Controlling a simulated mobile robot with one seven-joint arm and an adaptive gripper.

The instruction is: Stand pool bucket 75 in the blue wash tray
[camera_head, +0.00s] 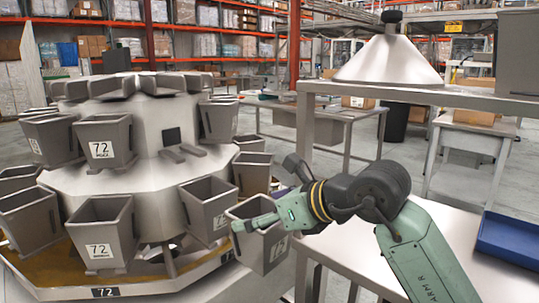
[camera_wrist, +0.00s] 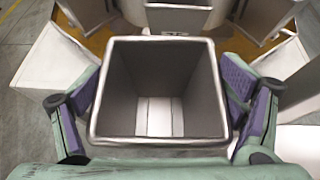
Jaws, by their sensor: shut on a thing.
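A grey, open-topped pool bucket (camera_head: 265,247) is at the right side of the round weigher, slightly tilted in the head view. Its label is partly turned away; it starts with a 7 and I cannot read it surely. My gripper (camera_head: 262,212) is shut on this bucket. In the wrist view the bucket (camera_wrist: 160,136) is empty, with a finger on its left and right sides. I cannot tell whether it still touches the weigher. The blue wash tray (camera_head: 508,240) lies on the metal table at the far right, partly cut by the picture edge.
The weigher (camera_head: 160,205) carries several similar buckets, some labelled 72, close to the held one. The metal table (camera_head: 450,225) is bare left of the tray, partly behind my arm. A raised shelf (camera_head: 440,95) with a metal cone (camera_head: 388,62) stands above it on posts.

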